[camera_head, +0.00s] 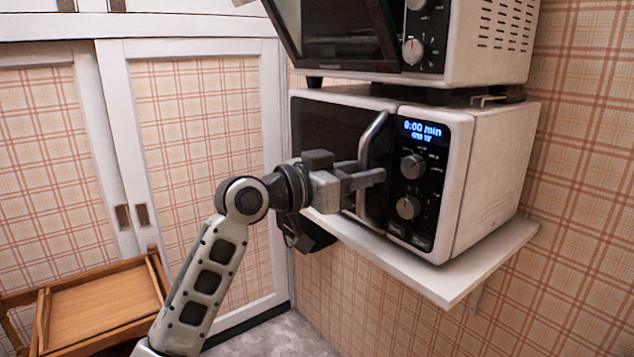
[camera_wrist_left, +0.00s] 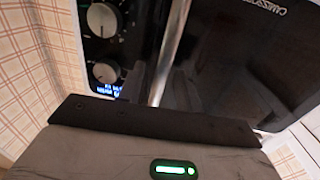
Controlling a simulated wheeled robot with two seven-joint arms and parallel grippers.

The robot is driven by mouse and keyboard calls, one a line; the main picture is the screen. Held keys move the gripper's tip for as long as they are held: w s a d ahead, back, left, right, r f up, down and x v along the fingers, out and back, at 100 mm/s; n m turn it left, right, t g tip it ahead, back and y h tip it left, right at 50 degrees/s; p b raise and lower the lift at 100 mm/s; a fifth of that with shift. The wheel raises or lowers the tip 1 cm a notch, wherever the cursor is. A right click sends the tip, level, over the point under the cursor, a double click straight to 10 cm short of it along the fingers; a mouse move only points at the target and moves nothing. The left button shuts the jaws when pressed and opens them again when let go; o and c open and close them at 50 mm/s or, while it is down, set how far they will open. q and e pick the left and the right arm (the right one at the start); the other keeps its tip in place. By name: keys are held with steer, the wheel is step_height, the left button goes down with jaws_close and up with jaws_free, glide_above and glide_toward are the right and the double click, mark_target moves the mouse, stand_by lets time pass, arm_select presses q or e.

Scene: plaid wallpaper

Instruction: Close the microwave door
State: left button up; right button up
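The white microwave (camera_head: 490,180) stands on a wall shelf, with a dark door (camera_head: 330,125) and a curved silver handle (camera_head: 374,138). The door looks flush or nearly flush with the front; I cannot tell if it is latched. My left gripper (camera_head: 370,179) is at the lower part of the handle, its fingers overlapping it in the head view. Whether they touch the handle or are parted is unclear. In the left wrist view the handle (camera_wrist_left: 172,50) runs up between the knobs and the dark door (camera_wrist_left: 225,70); my fingertips are hidden there. My right gripper is out of view.
A second oven-like appliance (camera_head: 485,45) sits directly above the microwave, its dark front panel tilted outward. The white shelf (camera_head: 455,283) juts from the plaid wall. A wooden tray stand (camera_head: 105,303) is at lower left, before white-framed cabinet doors (camera_head: 200,110).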

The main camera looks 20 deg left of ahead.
arm_select(q)
steer(key=b+v, duration=0.2)
steer(key=v, duration=1.2)
steer(key=shift+s+a+b, duration=0.15)
steer(key=shift+a+b, duration=0.05)
steer(key=shift+b, duration=0.15)
step_height(320, 180, down, 26)
steer(key=s+d+n+y, duration=0.2)
steer(key=n+y, duration=0.3)
steer(key=y, duration=0.1)
steer(key=s+d+f+n+g+y, duration=0.1)
steer(key=s+d+f+g+y, duration=0.1)
steer(key=s+f, duration=1.3)
steer(key=shift+s+d+y+p, duration=0.3)
steer(key=shift+s+p, duration=0.15)
steer(key=shift+s, duration=0.05)
steer(key=shift+a+f+n, duration=0.1)
steer(key=shift+n, duration=0.2)
